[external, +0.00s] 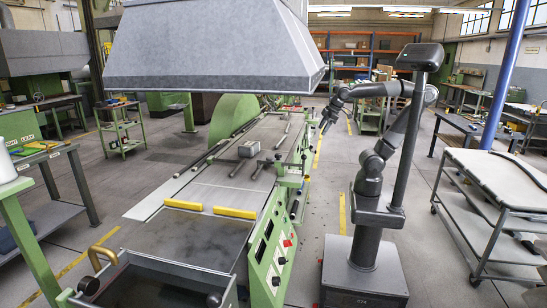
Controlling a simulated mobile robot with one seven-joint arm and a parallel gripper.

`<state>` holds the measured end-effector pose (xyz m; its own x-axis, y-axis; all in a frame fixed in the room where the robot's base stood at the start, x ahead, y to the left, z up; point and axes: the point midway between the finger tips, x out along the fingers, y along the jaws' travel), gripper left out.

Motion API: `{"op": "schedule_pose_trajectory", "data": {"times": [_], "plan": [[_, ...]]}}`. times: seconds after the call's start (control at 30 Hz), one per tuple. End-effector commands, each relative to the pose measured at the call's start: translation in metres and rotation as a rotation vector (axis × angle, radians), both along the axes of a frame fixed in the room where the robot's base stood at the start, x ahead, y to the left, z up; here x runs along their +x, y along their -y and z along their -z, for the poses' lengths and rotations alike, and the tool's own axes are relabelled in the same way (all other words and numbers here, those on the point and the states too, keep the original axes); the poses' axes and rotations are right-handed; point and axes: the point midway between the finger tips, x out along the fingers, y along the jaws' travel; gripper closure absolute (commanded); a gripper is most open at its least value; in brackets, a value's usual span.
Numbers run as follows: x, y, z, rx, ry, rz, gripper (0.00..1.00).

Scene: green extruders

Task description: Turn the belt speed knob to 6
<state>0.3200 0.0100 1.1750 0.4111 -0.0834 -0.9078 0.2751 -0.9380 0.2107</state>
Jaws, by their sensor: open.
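The green control panel (268,252) is on the right side of the long green machine, near the front. It carries dark displays, a red control (287,243) and small black knobs (276,281). I cannot tell which one is the belt speed knob, and its markings and setting are too small to read. My gripper (325,125) hangs at the end of my arm, pointing down and left, beside the machine's right edge. It is open, with nothing seen between its fingers. It is well above and behind the panel, apart from it.
A grey hood (210,50) hangs over the machine. Two yellow bars (234,212) lie across the belt area. A grey metal cart (490,215) stands at the right. A blue post (508,70) stands behind the cart.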

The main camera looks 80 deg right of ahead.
Motion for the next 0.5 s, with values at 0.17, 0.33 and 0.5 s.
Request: {"op": "schedule_pose_trajectory", "data": {"times": [0.17, 0.33, 0.5], "plan": [[0.037, -0.024, -0.002, -0.232, -0.067, -0.284, 0.45], [0.075, -0.062, -0.006, -0.490, -0.114, -0.574, 0.45], [0.109, -0.117, -0.010, -0.760, -0.137, -0.853, 0.45]]}}
